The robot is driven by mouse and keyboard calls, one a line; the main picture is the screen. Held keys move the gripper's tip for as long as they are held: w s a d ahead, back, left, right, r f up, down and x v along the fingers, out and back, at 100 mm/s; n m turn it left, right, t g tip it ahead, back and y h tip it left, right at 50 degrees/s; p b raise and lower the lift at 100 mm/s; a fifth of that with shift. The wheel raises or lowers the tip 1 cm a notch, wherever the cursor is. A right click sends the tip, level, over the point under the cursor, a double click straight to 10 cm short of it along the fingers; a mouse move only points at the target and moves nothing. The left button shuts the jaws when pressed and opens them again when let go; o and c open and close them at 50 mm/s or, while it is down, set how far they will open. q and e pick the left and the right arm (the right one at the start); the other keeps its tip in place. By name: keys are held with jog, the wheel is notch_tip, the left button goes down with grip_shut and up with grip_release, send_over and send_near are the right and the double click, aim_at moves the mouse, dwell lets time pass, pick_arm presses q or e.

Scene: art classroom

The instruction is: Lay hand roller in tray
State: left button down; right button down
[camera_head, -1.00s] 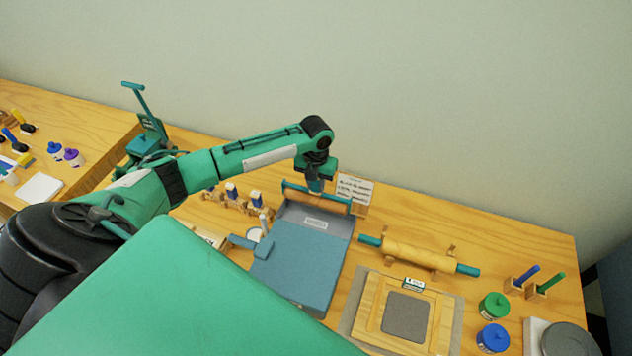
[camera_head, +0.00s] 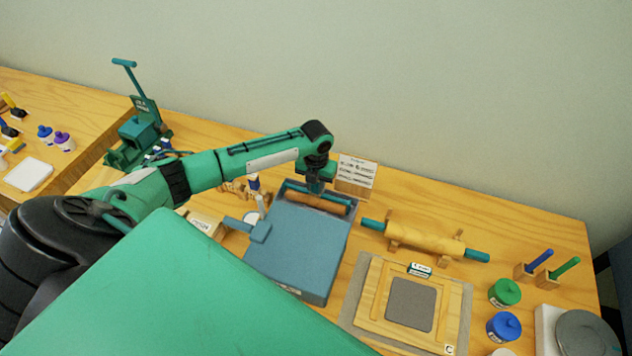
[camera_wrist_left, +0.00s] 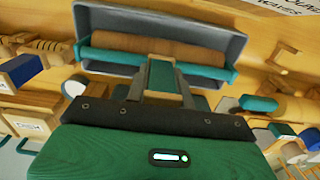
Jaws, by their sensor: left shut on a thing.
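The hand roller (camera_head: 323,203) has a brown cylinder and a teal frame. My left gripper (camera_head: 316,187) points down and is shut on it. In the left wrist view, the roller (camera_wrist_left: 160,47) lies lengthwise between the walls of the blue-grey tray (camera_wrist_left: 165,16), and the fingers of my left gripper (camera_wrist_left: 160,85) hold its teal handle. I cannot tell whether the roller touches the tray floor. My right gripper is not in view.
A sign (camera_head: 356,172) stands behind the tray. A rolling pin (camera_head: 425,240) on supports and a wooden frame (camera_head: 375,300) are on the right. A green press (camera_head: 130,145) stands at the left.

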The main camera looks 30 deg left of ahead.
pick_arm(q)
jog(key=shift+f, duration=0.4)
jog(key=c, duration=1.1)
grip_release()
jog(key=o, duration=0.4)
jog(key=shift+r, duration=0.1)
notch_tip(320, 180, up, 10)
jog(key=p, duration=0.8)
